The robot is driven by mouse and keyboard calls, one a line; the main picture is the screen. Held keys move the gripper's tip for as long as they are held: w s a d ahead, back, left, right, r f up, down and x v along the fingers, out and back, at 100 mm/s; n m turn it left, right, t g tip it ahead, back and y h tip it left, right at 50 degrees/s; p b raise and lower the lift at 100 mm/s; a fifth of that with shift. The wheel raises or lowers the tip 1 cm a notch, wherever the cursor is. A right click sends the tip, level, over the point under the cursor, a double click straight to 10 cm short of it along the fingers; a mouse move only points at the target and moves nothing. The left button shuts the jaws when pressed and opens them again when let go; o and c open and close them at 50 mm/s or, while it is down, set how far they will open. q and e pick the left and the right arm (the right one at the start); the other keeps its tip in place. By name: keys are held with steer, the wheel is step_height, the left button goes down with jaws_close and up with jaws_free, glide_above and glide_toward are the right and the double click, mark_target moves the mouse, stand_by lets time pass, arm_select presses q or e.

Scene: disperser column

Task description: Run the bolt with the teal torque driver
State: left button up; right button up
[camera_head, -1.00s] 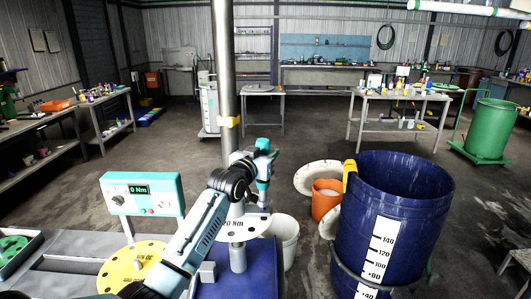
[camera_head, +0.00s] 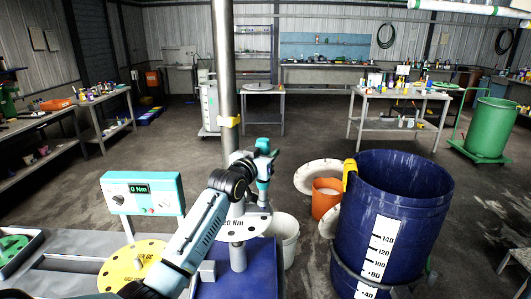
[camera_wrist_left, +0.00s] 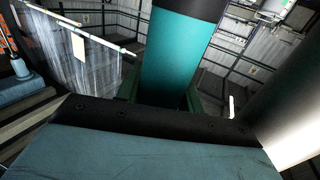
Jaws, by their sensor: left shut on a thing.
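The teal torque driver (camera_head: 264,170) stands about upright over the white disc (camera_head: 256,224) marked "20 Nm". My left gripper (camera_head: 257,168) is shut on the driver. In the left wrist view, the driver's teal body (camera_wrist_left: 180,62) with a dark top band rises between the fingers. The disc sits on a grey post (camera_head: 237,256) above the blue bench top. I cannot make out the bolt or whether the driver's tip touches it. My right gripper is not in view.
A teal and white display box (camera_head: 142,193) reads "0 Nm" at the left. A yellow disc (camera_head: 130,268) lies beside my arm. A steel column (camera_head: 226,80) stands behind the gripper. A white bucket (camera_head: 286,240), orange bucket (camera_head: 325,197) and large blue drum (camera_head: 385,235) stand to the right.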

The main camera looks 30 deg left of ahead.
mark_target(266, 140)
arm_select(q)
steer(key=shift+f+b, duration=0.45)
steer(key=shift+f, duration=0.5)
stand_by(1.4)
steer(key=shift+s+d+f, duration=0.1)
steer(key=shift+f, duration=0.3)
stand_by(0.3)
steer(key=shift+r+p, duration=0.7)
steer(key=shift+p, duration=0.25)
steer(key=shift+r+p, duration=1.4)
steer(key=shift+r, duration=1.25)
